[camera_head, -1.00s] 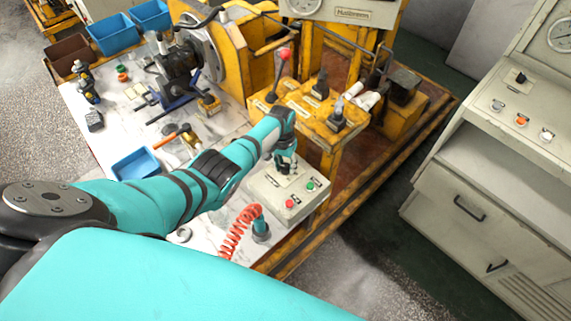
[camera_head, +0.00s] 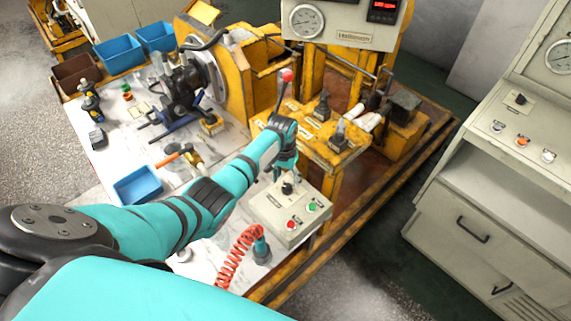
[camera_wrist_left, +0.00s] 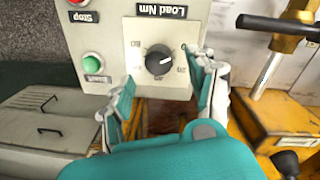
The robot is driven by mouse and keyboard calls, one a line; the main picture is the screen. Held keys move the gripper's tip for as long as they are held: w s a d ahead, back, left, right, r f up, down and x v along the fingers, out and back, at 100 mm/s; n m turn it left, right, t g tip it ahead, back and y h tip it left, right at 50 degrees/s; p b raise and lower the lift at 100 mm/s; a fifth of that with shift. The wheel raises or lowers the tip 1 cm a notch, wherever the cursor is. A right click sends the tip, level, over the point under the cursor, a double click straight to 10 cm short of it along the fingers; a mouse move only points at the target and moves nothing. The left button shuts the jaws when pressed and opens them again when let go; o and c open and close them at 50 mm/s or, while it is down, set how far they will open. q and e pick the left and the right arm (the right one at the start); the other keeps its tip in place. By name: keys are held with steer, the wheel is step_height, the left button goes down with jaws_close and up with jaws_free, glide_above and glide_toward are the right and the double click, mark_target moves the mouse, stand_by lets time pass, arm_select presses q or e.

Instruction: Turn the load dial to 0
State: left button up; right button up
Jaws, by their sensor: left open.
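The load dial (camera_head: 287,188) is a black round knob on a pale control box (camera_head: 270,205). The scale figures are too blurred to read surely. My left gripper (camera_head: 285,172) is just above and behind the dial. In the left wrist view its teal-padded fingers (camera_wrist_left: 164,78) are spread, one on each side of the dial, with nothing held. I cannot tell how far they are from it. My right gripper is not in view.
The box also carries a red button (camera_head: 290,224) and a green button (camera_head: 312,207). A red-knobbed lever (camera_head: 287,75) and other levers stand on the yellow frame behind. A coiled red hose (camera_head: 237,255) is in front. A blue tray (camera_head: 138,186) lies to the left.

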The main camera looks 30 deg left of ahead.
mark_target(285, 185)
arm_select(q)
step_height(285, 185, up, 8)
steer(key=shift+a, duration=0.25)
stand_by(0.5)
